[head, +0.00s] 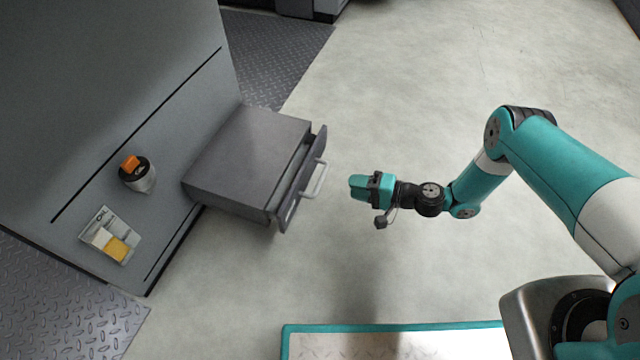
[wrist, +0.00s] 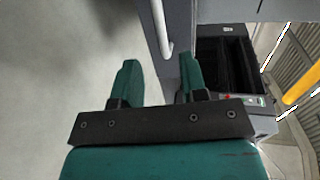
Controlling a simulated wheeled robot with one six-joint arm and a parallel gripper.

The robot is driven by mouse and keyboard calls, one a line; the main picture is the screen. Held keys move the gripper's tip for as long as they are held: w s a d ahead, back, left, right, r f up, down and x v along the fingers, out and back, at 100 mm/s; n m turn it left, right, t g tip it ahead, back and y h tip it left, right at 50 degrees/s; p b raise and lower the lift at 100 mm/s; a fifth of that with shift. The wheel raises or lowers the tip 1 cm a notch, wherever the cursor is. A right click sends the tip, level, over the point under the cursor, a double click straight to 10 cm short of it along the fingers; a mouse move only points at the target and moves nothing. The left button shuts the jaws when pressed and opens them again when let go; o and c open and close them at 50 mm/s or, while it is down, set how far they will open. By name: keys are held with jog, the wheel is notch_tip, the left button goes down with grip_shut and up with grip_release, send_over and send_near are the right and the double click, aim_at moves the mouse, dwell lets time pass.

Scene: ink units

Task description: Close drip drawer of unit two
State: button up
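The drip drawer (head: 304,172) is at the lower front of a grey unit (head: 110,60) in the head view. Its front panel stands a little out from the grey housing (head: 245,160), with a dark gap between. A pale bar handle (head: 315,180) is on the panel; the handle also shows in the wrist view (wrist: 158,25), above and between the fingers. My gripper (head: 356,187) is just right of the handle, apart from it. In the wrist view its two teal fingers (wrist: 160,82) are spread with nothing between them. No unit number is readable.
An orange-topped knob (head: 138,174) and a label with a yellow patch (head: 110,236) are on the unit's face. A teal-edged mat or platform (head: 395,326) lies at the bottom. The pale floor right of the drawer is clear. The wrist view shows a dark open-topped machine (wrist: 228,70).

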aim_at(320, 179)
jog(key=b+x, duration=0.4)
jog(key=x, duration=0.6)
jog(key=shift+w+a, duration=0.1)
jog(key=shift+a, duration=0.25)
grip_shut()
